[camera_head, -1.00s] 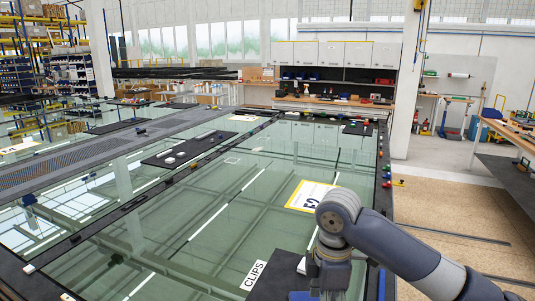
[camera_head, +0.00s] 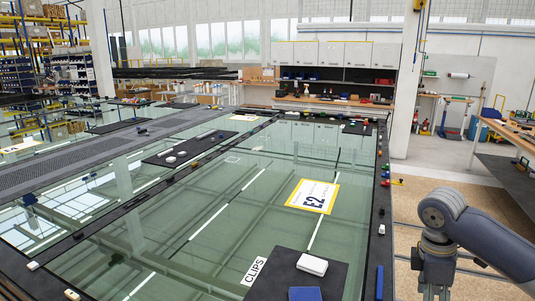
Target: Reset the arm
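My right arm comes in from the right edge. Its gripper (camera_head: 436,288) points down at the bottom right, beyond the right edge of the glazed frame and over the tan floor. Its fingertips are cut off by the bottom of the picture, so I cannot tell whether it is open or shut. My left gripper and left arm are not in view.
The large glazed frame (camera_head: 200,215) carries a yellow-bordered E2 sign (camera_head: 313,196). A dark mat (camera_head: 335,274) marked CLIPS holds a white block (camera_head: 312,264) and a blue block (camera_head: 305,294). Several small coloured pieces line the right rail.

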